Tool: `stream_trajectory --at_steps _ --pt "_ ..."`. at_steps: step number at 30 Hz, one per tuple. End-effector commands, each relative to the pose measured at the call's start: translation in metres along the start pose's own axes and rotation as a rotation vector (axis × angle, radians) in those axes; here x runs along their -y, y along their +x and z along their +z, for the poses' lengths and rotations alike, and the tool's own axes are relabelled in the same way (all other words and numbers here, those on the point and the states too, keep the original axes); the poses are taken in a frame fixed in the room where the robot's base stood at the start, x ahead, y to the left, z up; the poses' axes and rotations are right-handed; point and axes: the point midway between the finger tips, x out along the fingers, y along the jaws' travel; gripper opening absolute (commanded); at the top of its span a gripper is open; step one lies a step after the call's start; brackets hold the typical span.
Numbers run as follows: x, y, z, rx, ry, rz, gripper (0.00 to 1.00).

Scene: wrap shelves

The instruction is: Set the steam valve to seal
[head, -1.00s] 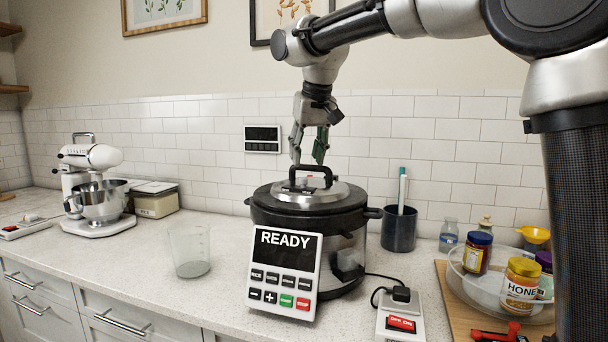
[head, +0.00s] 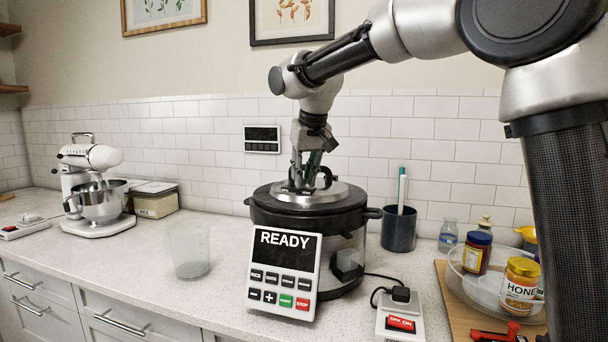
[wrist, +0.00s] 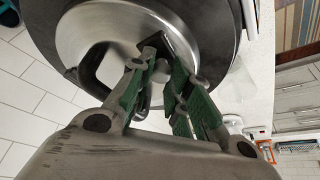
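The pressure cooker (head: 345,240) stands on the counter, its round metal lid (head: 335,194) on top with a black arched handle (head: 324,178). My gripper (head: 305,183) points down at the lid's centre, beside the handle. In the wrist view my gripper (wrist: 170,62) has its green-padded fingers apart, with the black handle (wrist: 92,72) passing behind them. A small grey part of the lid shows near the fingertips; I cannot tell whether it is the steam valve. No valve marking is readable.
A panel reading READY (head: 284,268) is in front of the cooker. A clear cup (head: 189,250) is to the left, a dark pen holder (head: 398,230) to the right. A power switch box (head: 400,318) and a bowl of jars (head: 480,285) lie further right.

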Motion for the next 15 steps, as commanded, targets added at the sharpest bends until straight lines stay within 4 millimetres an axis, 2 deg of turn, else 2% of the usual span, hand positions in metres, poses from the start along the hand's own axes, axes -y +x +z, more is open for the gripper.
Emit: stream_trajectory --at_steps 5,11,15 --pt "0.001 0.001 -0.001 0.000 0.000 0.000 0.00" --pt "0.018 0.007 -0.017 -0.001 -0.001 -0.001 0.00" --pt "0.020 0.007 -0.019 -0.002 0.000 -0.001 0.00"
